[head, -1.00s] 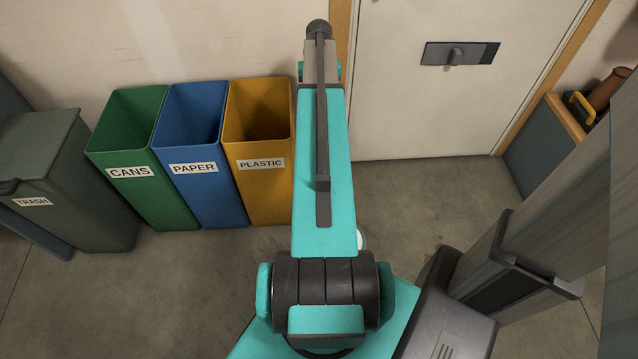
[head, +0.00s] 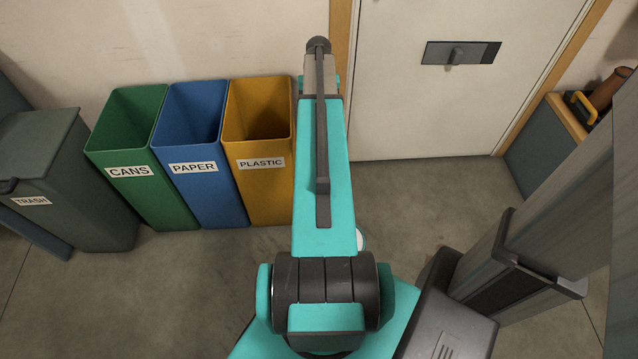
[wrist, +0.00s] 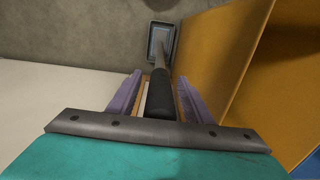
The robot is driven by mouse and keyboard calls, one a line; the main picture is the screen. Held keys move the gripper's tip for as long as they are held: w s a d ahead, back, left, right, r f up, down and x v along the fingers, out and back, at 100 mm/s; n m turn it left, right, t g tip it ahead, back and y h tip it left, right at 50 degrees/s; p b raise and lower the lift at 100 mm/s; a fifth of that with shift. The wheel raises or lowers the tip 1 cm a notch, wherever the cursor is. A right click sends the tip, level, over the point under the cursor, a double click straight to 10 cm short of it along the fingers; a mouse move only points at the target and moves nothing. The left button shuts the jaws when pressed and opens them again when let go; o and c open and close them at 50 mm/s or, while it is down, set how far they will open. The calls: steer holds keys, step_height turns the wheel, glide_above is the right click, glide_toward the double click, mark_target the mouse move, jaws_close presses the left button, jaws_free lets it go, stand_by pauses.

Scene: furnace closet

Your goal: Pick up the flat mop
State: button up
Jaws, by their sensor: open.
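The flat mop shows in the wrist view: its dark handle grip (wrist: 161,94) lies between my gripper's fingers, and its shaft runs away to a small grey-framed flat head (wrist: 161,42) on the floor. My gripper (wrist: 157,88) is open, with a purple finger on each side of the handle. Whether either finger touches the handle cannot be told. In the head view the mop and my gripper's fingers are hidden behind my arm.
The yellow plastic bin (head: 258,150) stands left of my arm, close on the right in the wrist view (wrist: 215,55). Blue paper (head: 205,160), green cans (head: 145,165) and grey trash (head: 65,180) bins stand further left. A white door (head: 425,110) is behind; floor before the bins is clear.

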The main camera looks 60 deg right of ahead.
steer(key=shift+c, duration=0.3)
jaws_close()
stand_by(0.3)
